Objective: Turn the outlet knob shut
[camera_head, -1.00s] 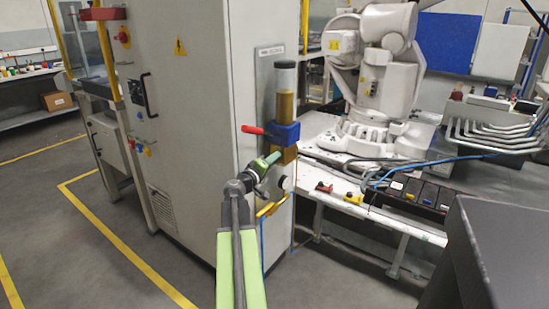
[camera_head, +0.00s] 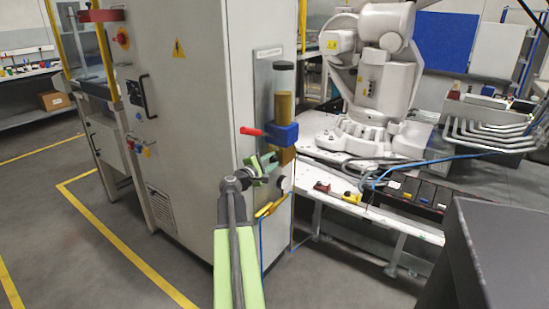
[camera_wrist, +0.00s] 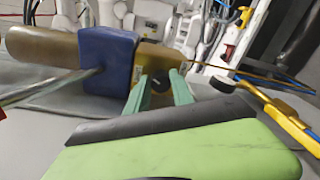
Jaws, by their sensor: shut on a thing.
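A glass cylinder of brown liquid (camera_head: 284,103) stands on a blue block (camera_head: 283,134) on the cabinet's side. Below it is a brass-brown block (camera_head: 285,155); it also shows in the wrist view (camera_wrist: 165,57). A small dark knob (camera_wrist: 159,84), which looks like the outlet knob, sits on this block between my two green fingers. My gripper (camera_head: 266,168) reaches the block from the front and is shut on the knob. In the head view my fingers hide the knob. How far it is turned cannot be told.
A red-handled lever (camera_head: 251,131) sticks out left of the blue block. A round black knob (camera_wrist: 222,84) and a yellow-handled valve (camera_head: 268,210) are close to the gripper. A white robot arm (camera_head: 385,75) stands on the bench behind. The floor at left is clear.

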